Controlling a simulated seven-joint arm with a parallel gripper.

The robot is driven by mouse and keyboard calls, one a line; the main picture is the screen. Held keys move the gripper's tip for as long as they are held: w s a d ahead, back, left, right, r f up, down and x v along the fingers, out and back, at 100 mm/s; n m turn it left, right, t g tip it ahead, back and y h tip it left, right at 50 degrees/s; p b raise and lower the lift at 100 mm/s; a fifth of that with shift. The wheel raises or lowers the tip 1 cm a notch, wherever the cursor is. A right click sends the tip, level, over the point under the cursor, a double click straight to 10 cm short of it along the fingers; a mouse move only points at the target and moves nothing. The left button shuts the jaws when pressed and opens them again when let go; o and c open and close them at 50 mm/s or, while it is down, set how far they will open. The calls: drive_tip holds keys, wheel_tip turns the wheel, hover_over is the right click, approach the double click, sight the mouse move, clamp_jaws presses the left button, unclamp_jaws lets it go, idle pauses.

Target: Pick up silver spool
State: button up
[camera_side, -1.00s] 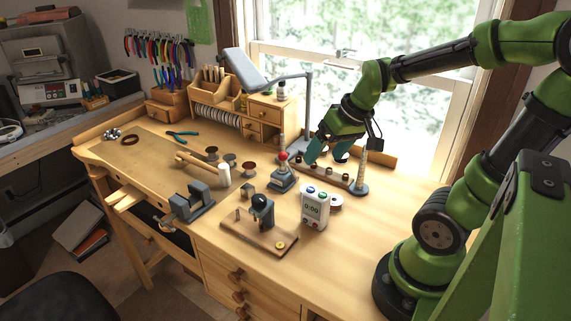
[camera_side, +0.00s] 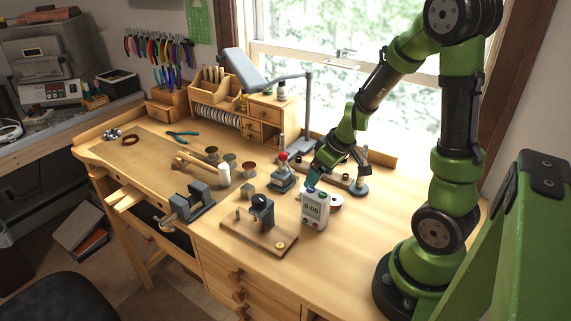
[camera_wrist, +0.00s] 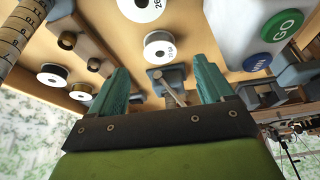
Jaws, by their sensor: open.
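Several small spools are in view, and I cannot tell for sure which one is silver. In the wrist view, a white-topped spool (camera_wrist: 160,47) shows between and beyond my fingertips, with another spool (camera_wrist: 141,5) cut off at the top edge. My gripper (camera_side: 311,182) is open, its teal fingers (camera_wrist: 163,75) apart and empty. The timer partly hides them in the side view.
The white timer (camera_side: 315,207) stands close in front of my gripper. A red-knobbed tool (camera_side: 283,172) is just to its left. A tool on a wooden base (camera_side: 262,228) stands front left. The bench's right front is clear.

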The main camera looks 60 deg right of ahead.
drive_tip(key=shift+x, duration=3.35)
drive_tip(key=shift+w+r, duration=0.1)
drive_tip(key=shift+w, duration=0.05)
drive_tip(key=c, duration=1.1)
